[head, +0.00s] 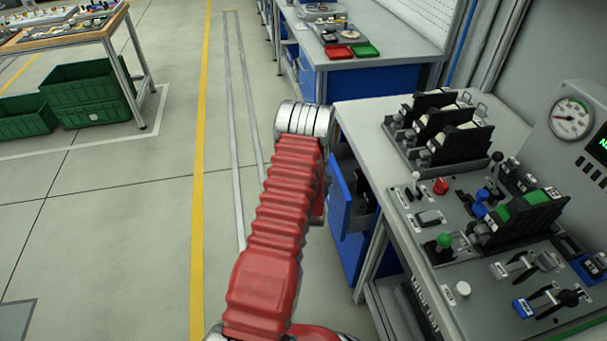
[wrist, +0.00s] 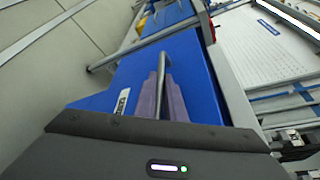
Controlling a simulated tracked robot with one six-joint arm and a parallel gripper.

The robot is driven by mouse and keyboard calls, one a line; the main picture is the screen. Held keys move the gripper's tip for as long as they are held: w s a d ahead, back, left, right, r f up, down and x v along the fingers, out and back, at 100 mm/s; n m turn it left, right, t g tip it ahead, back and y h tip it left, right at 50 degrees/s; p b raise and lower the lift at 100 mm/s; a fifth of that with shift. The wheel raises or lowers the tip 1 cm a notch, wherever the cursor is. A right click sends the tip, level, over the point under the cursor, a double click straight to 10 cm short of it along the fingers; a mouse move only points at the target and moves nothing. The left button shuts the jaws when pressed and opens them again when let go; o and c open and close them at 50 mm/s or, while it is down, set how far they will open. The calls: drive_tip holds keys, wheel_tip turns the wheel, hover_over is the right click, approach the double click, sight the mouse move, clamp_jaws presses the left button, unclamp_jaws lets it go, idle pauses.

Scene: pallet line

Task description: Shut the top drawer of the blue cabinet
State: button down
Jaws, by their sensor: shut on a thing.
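The blue cabinet (head: 352,262) stands under the grey workbench, right of my red arm in the head view. Its top drawer (head: 346,198) is pulled out, with dark items visible inside. In the wrist view the blue drawer front (wrist: 200,80) fills the middle, with a white label (wrist: 122,102) on it. A grey bar handle (wrist: 160,72) runs between the fingers of my gripper (wrist: 171,98). The gripper is shut on the handle. In the head view the gripper is hidden behind my arm.
The workbench (head: 365,112) above the cabinet carries levers, buttons and a rack of dark holders. Another bench (head: 385,40) with red and green trays stands further back. Open floor with a yellow line (head: 200,150) lies to the left. Green crates (head: 90,95) sit at far left.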

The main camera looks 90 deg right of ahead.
sight(344, 187)
drive_tip(key=s+d, duration=0.2)
drive_tip(key=s, duration=0.7)
drive_tip(key=shift+s+d, duration=0.3)
drive_tip(key=shift+s, duration=0.1)
drive_tip(key=shift+s+r, duration=0.1)
drive_tip(key=c, duration=2.1)
unclamp_jaws()
drive_tip(key=shift+a, duration=0.25)
drive_tip(key=v, duration=1.3)
drive_tip(key=shift+a, duration=0.2)
